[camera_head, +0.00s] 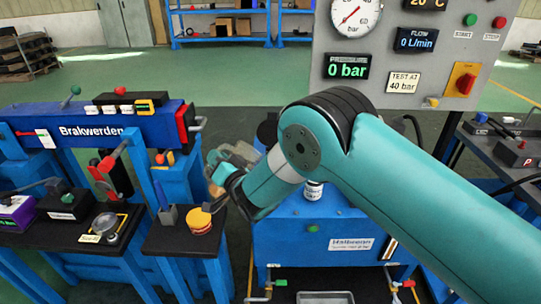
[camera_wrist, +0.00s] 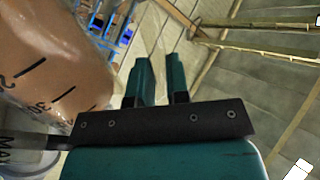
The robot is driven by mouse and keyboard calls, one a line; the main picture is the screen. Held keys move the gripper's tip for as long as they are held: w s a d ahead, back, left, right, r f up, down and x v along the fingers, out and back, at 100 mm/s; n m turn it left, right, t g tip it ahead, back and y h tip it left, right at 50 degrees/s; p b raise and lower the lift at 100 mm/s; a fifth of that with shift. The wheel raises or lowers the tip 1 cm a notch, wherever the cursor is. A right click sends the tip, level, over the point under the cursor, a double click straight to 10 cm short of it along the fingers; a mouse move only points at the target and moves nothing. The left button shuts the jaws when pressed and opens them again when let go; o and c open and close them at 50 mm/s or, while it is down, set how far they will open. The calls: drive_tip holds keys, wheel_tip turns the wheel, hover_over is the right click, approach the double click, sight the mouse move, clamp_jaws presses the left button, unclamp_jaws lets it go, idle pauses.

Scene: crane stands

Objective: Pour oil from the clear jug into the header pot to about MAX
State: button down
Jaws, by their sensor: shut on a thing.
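The clear jug (camera_wrist: 45,60) fills the left of the wrist view, close up, with brown oil inside and black scale marks on its wall. The marks look turned, so the jug seems tilted. My gripper (camera_wrist: 160,75) is shut with a narrow gap between its teal fingers, and it holds the jug; the exact grip spot does not show clearly. In the head view my gripper (camera_head: 224,172) is left of centre, and the jug is hard to make out there. A clear edge lettered MAX (camera_wrist: 8,150) shows at lower left in the wrist view, probably the header pot; its oil level is not visible.
A blue Brakwerden bench (camera_head: 90,132) stands at left, with a black shelf (camera_head: 185,238) of small items. A blue Hallbeean stand (camera_head: 350,215) is behind my arm, under a gauge panel (camera_head: 400,50) reading 0 bar. A dark bench (camera_head: 500,150) is at right.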

sight(222, 147)
drive_tip(key=shift+w+d+r+m+t, duration=0.1)
drive_tip(key=shift+w+d+r+m, duration=0.1)
drive_tip(key=shift+r+m, duration=0.35)
drive_tip(key=shift+w+d+r+m+t, duration=0.1)
drive_tip(key=shift+d+r+m, duration=0.15)
drive_tip(key=shift+r+m, duration=0.25)
drive_tip(key=shift+w+d+r+m+t, duration=0.1)
drive_tip(key=shift+d+r+m, duration=0.1)
drive_tip(key=shift+r+m, duration=0.35)
idle(0.3)
drive_tip(key=shift+w+d+r+m+t+h+p, duration=0.25)
drive_tip(key=shift+d+r+m, duration=0.35)
drive_tip(key=shift+r+m, duration=0.3)
drive_tip(key=shift+w+d+r+m+t+h+p, duration=0.15)
drive_tip(key=shift+w+d+r+m, duration=0.2)
drive_tip(key=shift+d+r+m, duration=0.4)
idle(3.9)
